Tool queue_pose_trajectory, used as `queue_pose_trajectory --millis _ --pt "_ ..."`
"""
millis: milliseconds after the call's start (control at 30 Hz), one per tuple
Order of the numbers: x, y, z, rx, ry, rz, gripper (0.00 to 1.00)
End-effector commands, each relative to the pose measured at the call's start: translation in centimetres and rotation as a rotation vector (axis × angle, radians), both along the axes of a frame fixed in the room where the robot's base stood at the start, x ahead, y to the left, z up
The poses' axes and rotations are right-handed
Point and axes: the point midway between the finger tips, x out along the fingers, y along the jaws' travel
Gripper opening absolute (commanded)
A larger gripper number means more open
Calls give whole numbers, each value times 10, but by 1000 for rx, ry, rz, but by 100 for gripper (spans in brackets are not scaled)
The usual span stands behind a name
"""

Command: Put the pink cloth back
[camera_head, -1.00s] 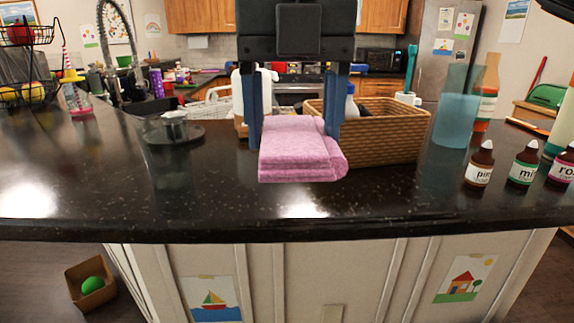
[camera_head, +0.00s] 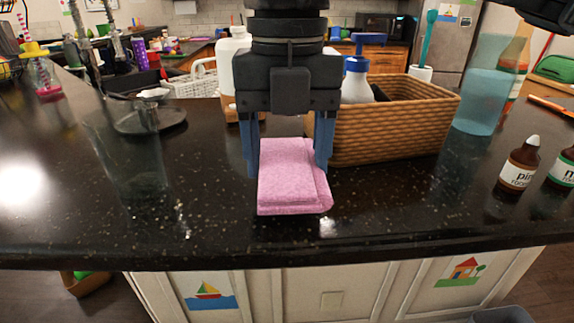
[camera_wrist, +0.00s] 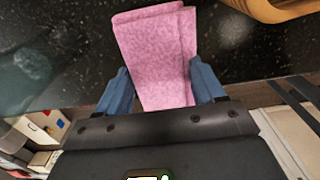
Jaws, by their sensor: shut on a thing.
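The folded pink cloth (camera_head: 290,180) is between the two blue fingers of my gripper (camera_head: 288,158), over the dark speckled counter near its front edge. My gripper points down and is shut on the cloth. In the wrist view the cloth (camera_wrist: 156,56) lies between the fingertips of my gripper (camera_wrist: 163,92) and extends beyond them. Whether its underside touches the counter I cannot tell. A woven basket (camera_head: 395,130) stands just behind and to the right of the cloth.
A white bottle (camera_head: 234,68) and a blue-capped bottle (camera_head: 356,82) stand behind my gripper. A clear glass (camera_head: 130,150) is at left. A blue tumbler (camera_head: 481,95) and small labelled bottles (camera_head: 519,167) are at right. The counter (camera_head: 400,205) in front of the basket is clear.

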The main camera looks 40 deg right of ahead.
Motion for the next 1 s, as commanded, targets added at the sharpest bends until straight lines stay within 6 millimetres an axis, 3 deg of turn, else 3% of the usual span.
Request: queue_pose_trajectory --millis 200,633,667,900,1000 --pt "0 0 -23 1 0 -1 40" --pt "0 0 -28 0 0 -1 40" --pt "0 0 -27 0 0 -1 70" --pt "0 0 -27 0 0 -1 93" --pt "0 0 -27 1 1 -1 94"
